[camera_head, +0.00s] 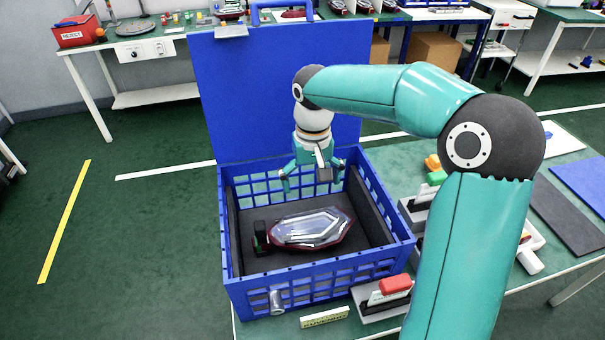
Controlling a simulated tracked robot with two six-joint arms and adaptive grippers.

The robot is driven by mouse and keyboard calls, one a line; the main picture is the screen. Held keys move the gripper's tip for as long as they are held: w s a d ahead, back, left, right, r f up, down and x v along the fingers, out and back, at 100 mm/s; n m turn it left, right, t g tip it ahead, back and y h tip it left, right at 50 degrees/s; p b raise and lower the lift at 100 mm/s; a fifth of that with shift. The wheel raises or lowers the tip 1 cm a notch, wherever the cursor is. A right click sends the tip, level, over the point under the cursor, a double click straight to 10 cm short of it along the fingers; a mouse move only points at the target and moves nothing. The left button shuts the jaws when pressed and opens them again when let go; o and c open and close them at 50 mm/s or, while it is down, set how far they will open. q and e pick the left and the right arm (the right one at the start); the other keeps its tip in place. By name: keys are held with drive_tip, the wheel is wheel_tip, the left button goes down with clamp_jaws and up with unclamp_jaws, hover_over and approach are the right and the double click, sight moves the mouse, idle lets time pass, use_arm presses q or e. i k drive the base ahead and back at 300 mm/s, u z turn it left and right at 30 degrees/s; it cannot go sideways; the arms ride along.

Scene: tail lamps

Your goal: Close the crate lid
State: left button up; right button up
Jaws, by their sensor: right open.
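The blue crate (338,276) stands at the left end of the table, with latticed walls and a dark lining. Its blue lid (245,100) is raised upright at the back of the crate, with a handle on its top edge. A tail lamp (310,228) with a clear and red lens lies inside on the crate floor. My right gripper (312,180) points down over the back part of the crate, in front of the lid, behind the lamp. It is open and empty. My left gripper is not in view.
A metal latch (276,301) sits on the crate's front wall. A grey mat (566,215) lies at right. Green floor is free at left.

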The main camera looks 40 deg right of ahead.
sight(245, 74)
drive_tip(key=k, duration=1)
